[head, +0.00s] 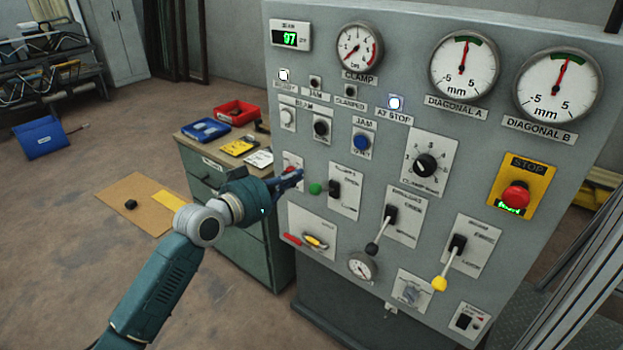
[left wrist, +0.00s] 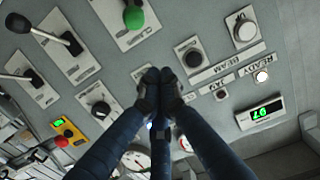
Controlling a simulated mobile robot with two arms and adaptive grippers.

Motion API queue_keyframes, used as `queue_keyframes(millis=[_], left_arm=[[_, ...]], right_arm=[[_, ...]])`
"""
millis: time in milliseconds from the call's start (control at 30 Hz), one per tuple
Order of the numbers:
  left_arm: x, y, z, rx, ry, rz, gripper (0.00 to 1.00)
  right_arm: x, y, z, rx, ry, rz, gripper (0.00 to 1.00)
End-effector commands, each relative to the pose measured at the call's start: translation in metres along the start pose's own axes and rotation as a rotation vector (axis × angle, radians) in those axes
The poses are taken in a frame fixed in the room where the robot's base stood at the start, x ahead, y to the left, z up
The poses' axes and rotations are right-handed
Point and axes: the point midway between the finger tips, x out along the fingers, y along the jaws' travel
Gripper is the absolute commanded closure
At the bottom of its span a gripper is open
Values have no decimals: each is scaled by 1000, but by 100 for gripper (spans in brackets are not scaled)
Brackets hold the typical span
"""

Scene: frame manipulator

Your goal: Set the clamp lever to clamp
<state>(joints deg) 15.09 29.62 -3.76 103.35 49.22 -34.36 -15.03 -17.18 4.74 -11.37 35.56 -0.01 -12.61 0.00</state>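The grey control panel (head: 400,130) carries several levers; their small labels are too blurred to tell surely which is the clamp lever. The green-knobbed lever (head: 316,188) points left from its black pivot on a white plate; it also shows at the top of the left wrist view (left wrist: 133,17). A black-knobbed lever (head: 373,248) and a yellow-knobbed lever (head: 439,283) both point down-left. My left gripper (head: 300,174) is just above and left of the green knob, apart from it. In the left wrist view its fingertips (left wrist: 156,78) are together, with nothing visible between them.
A red stop button (head: 515,196) on a yellow plate is at the panel's right. A rotary knob (head: 425,164) and gauges sit above the levers. A green cabinet (head: 216,181) with trays stands left of the panel, behind my left arm.

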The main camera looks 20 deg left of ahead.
Motion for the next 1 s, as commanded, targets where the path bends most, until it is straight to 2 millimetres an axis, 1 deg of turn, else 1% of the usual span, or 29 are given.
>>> queue_keyframes(millis=[67, 167, 267, 400, 667, 733, 833, 1000], left_arm=[[3, 0, 0, -1, 0, -1, 100], [12, 0, -2, -3, 0, -1, 100], [28, 0, -4, -4, 1, 0, 100], [55, 0, -4, -4, 1, 0, 100], [100, 0, -2, -3, 0, -1, 100], [97, -1, 12, -2, -7, -1, 100], [92, 0, 25, -2, -5, -1, 100], [88, 0, 37, -1, -2, -1, 100]], right_arm=[[-1, 2, 0, 0, -1, 2, 34], [-5, 2, 0, -1, -1, 3, 34], [-10, 2, 0, -1, -1, 2, 34], [-17, 2, -1, -1, -1, 2, 34], [-24, -2, -2, 0, 0, -2, 34], [-28, -4, -3, 1, 0, -5, 34], [-30, -7, -4, 2, 0, -9, 34], [-31, -7, -4, 1, 1, -9, 34]])
